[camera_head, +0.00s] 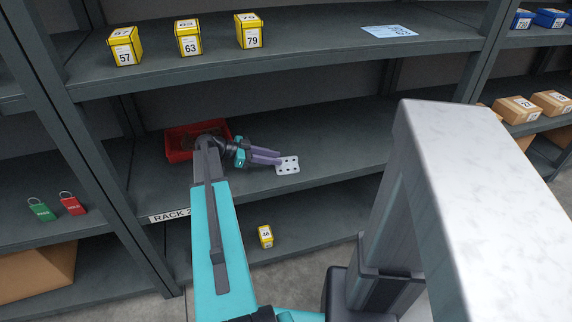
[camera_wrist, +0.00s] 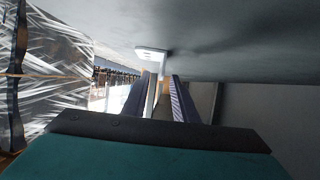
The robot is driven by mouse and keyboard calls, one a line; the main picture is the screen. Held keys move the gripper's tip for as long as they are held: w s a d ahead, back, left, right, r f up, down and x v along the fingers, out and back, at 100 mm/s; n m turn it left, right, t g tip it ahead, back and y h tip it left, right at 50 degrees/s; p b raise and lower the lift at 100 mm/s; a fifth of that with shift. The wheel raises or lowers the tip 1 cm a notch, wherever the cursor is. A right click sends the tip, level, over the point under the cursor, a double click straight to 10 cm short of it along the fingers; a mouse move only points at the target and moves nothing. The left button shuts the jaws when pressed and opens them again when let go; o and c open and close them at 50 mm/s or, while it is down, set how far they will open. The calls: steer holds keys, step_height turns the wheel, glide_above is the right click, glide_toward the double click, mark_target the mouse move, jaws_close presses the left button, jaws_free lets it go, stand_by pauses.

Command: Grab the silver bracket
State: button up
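The silver bracket (camera_head: 288,165) lies on the middle shelf (camera_head: 340,150), its flat, holed plate showing in the head view. In the wrist view the bracket (camera_wrist: 152,53) shows its plate against the grey shelf surface, with a narrow pale part running toward the space between the fingers. My gripper (camera_head: 279,158) is low over the shelf, its purple fingertips at the bracket's left edge. In the wrist view my gripper (camera_wrist: 158,80) has its fingers apart, with a gap between them. I cannot tell whether either finger touches the bracket.
A red bin (camera_head: 178,146) stands on the same shelf, left of the gripper and partly behind my arm. Yellow numbered boxes (camera_head: 189,38) stand on the shelf above. A small yellow box (camera_head: 265,236) is on the lower shelf. The middle shelf right of the bracket is clear.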

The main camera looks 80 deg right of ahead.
mark_target(286, 165)
steer(key=shift+s+f, duration=0.1)
steer(key=shift+s, duration=0.05)
steer(key=shift+d+x, duration=0.2)
steer(key=shift+x, duration=2.4)
steer(key=shift+c, duration=0.5)
jaws_close()
